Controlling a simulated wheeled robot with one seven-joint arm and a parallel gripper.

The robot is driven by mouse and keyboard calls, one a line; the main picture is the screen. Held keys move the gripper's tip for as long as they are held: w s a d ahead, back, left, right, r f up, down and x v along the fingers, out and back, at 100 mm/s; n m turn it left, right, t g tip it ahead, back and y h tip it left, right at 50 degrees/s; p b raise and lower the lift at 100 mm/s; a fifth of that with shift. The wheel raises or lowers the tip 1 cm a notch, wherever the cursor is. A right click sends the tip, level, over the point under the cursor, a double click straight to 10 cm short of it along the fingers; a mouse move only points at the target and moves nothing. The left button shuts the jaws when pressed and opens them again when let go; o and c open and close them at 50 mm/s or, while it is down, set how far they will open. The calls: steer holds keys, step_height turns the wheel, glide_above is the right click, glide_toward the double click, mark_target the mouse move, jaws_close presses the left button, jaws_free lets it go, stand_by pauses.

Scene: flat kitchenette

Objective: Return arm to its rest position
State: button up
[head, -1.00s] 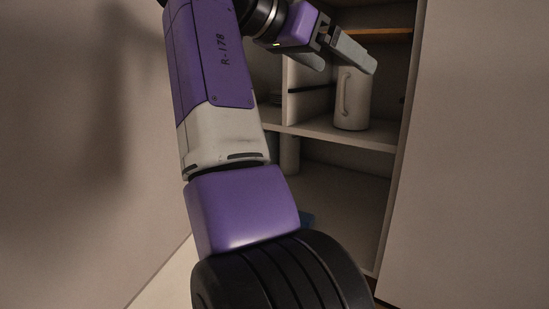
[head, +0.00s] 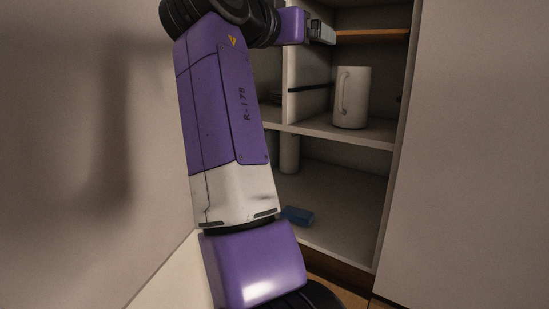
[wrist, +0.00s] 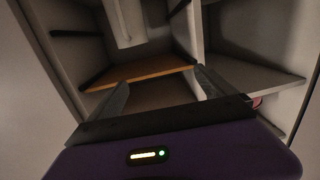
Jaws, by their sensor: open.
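My gripper (head: 322,32) is at the upper middle of the head view, in front of the open cupboard and up and to the left of a white pitcher. In the wrist view my gripper (wrist: 160,88) shows two fingers spread apart with nothing between them. The white pitcher (head: 352,98) stands upright on the middle shelf, its handle toward the left, apart from my gripper. My purple and white arm rises through the middle of the head view and hides part of the cupboard.
The cupboard's middle shelf (head: 340,131) has a bare front edge. A blue block (head: 298,216) lies on the bottom shelf, with a pale cylinder (head: 289,155) behind. An orange-brown board (head: 372,35) shows higher up. A plain wall (head: 60,130) is left; a pale panel (head: 480,150) is right.

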steer(key=w+a+f+n+t+y, duration=0.1)
steer(key=a+f+n+t+y, duration=0.15)
steer(key=f, duration=0.65)
steer(key=w+a+f+n+t+y, duration=0.1)
steer(key=f+n+t+y, duration=0.2)
steer(key=f, duration=0.5)
steer(key=s+d+f+n+y, duration=0.25)
steer(key=s+f, duration=0.35)
steer(key=f, duration=0.4)
steer(key=s+d+f+n+y, duration=0.1)
steer(key=s+f+n+y, duration=0.3)
steer(key=f, duration=0.6)
steer(key=s+d+f+m+g+h, duration=0.1)
steer(key=s+d+f, duration=0.4)
steer(key=s, duration=1.1)
steer(key=s+d+f+m+g+h, duration=0.1)
steer(key=s+d+f, duration=0.4)
steer(key=s, duration=1.1)
steer(key=s+d+f+m+g+h, duration=0.1)
steer(key=s+d+f+m+g, duration=0.2)
steer(key=s+f, duration=0.5)
steer(key=s+d+m, duration=0.1)
steer(key=s+d, duration=0.1)
steer(key=s, duration=0.6)
steer(key=shift+s+d+g, duration=0.15)
steer(key=shift+d+g, duration=0.05)
steer(key=shift+g, duration=0.15)
